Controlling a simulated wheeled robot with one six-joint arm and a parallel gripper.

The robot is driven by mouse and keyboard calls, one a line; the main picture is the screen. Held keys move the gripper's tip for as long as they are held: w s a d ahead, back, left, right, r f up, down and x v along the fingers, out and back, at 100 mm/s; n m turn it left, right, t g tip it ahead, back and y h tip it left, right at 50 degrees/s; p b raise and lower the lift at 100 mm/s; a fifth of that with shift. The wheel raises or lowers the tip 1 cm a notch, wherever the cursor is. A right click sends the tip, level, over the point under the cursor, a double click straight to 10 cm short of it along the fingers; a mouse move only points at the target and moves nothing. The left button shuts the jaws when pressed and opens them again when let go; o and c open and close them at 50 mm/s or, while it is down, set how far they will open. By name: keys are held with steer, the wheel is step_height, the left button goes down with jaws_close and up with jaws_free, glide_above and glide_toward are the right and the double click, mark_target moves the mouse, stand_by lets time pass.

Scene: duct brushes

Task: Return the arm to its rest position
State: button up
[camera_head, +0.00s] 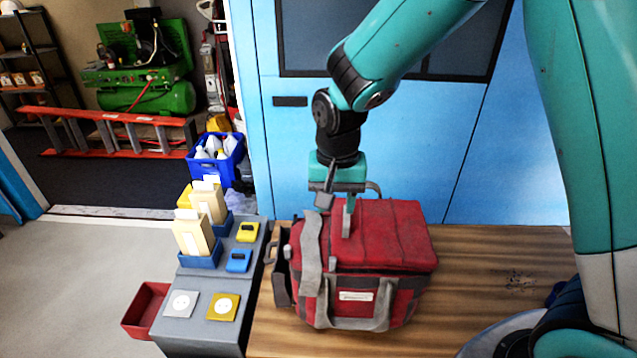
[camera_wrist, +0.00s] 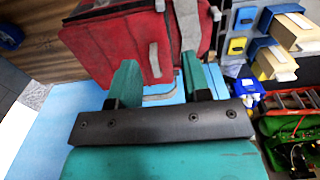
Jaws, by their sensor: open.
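My gripper (camera_head: 338,203) points down at the end of my teal arm, at the back of a red bag (camera_head: 395,235) with grey straps. The bag stands upright on a wooden table (camera_head: 480,260). In the wrist view, my gripper (camera_wrist: 160,72) has its two teal fingers spread apart. Nothing is held between them. The bag (camera_wrist: 110,45) lies just beyond the fingertips there. I cannot tell whether a finger touches it. The bag's far underside and part of its back are hidden.
Left of the bag is a grey stand (camera_head: 200,325) with blue trays, cartons and switch plates. A red bin (camera_head: 148,308) sits lower left of it. A blue cabinet (camera_head: 510,180) rises close behind the table. The tabletop right of the bag is mostly bare.

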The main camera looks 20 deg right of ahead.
steer(key=s+a+r+n+y, duration=0.1)
steer(key=s+r+n, duration=0.2)
steer(key=s, duration=0.4)
steer(key=s+a+r+n+y, duration=0.1)
steer(key=s+a+r+n, duration=0.1)
steer(key=s+r+n, duration=0.2)
steer(key=s+a+r+n+y+b, duration=0.1)
steer(key=s+r+n, duration=0.3)
steer(key=s, duration=0.5)
steer(key=shift+s+a+r+n+y, duration=0.3)
steer(key=shift+a+y, duration=0.2)
steer(key=shift+y, duration=0.1)
